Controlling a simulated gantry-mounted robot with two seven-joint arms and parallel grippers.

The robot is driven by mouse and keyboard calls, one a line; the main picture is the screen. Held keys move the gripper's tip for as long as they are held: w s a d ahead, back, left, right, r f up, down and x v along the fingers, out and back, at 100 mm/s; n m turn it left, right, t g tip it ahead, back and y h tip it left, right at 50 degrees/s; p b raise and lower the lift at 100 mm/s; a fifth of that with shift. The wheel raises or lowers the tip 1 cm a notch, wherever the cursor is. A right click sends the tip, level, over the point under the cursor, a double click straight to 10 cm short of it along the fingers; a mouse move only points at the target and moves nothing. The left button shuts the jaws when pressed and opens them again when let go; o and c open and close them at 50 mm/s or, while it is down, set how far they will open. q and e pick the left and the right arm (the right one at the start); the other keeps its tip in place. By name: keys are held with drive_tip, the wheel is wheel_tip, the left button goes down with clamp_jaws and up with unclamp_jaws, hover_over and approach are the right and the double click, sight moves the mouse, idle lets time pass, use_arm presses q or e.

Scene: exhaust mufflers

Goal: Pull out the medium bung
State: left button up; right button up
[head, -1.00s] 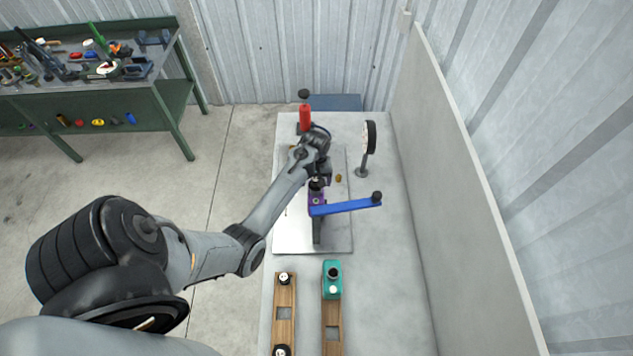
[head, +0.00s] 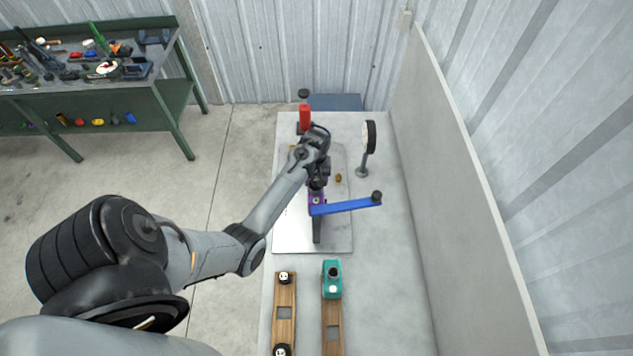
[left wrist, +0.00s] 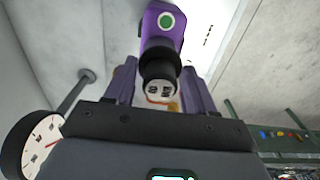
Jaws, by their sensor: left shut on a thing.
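A purple muffler (head: 317,199) with a round light mark sits on the metal plate (head: 290,238), near a blue lever arm (head: 345,207). In the left wrist view the purple muffler (left wrist: 164,18) shows at the top, with a black bung (left wrist: 158,66) at its near end. My left gripper (head: 317,182) is at that end of the muffler. Its fingers (left wrist: 161,88) are on both sides of the bung and shut on it. I cannot tell how deep the bung sits, and its size is not marked. My right gripper is not in view.
A teal muffler (head: 332,281) with a dark bung rests on a wooden board. Another wooden board (head: 284,300) holds black bungs. A dial on a stand (head: 369,137) and a red cylinder (head: 304,118) stand further back. A grey wall borders the table's right.

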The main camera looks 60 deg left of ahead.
sight(316, 178)
use_arm(q)
drive_tip(key=c, duration=0.4)
drive_tip(key=shift+r, duration=0.1)
drive_tip(key=shift+r, duration=0.1)
drive_tip(key=shift+r, duration=2.8)
